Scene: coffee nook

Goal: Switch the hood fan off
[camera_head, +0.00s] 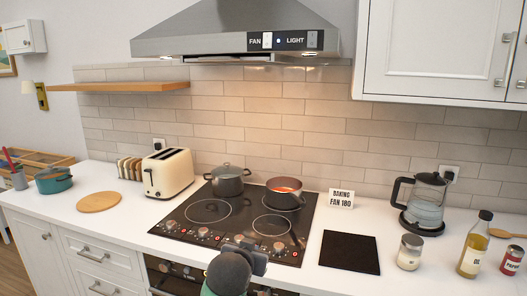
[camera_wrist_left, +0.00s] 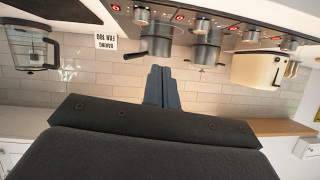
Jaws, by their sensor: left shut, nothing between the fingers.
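The range hood (camera_head: 235,28) hangs above the cooktop in the head view. Its dark front panel carries a FAN label with a small pale switch (camera_head: 267,40) beside it. A small bluish-white light (camera_head: 278,41) shows right of that switch, and a second switch (camera_head: 312,39) stands right of the LIGHT label. My left gripper (camera_head: 243,241) is low in front of the cooktop, far below the panel. Its fingers (camera_wrist_left: 162,88) are shut and empty in the wrist view. The hood is not visible there. My right gripper is not in view.
The cooktop (camera_head: 182,218) carries a grey pot (camera_head: 228,181) and a pan (camera_head: 284,196) with red-orange contents. A toaster (camera_head: 168,174) stands left, a kettle (camera_head: 424,207) right. A wooden shelf (camera_head: 130,88) and a white cabinet (camera_head: 430,45) flank the hood. The space between cooktop and hood is clear.

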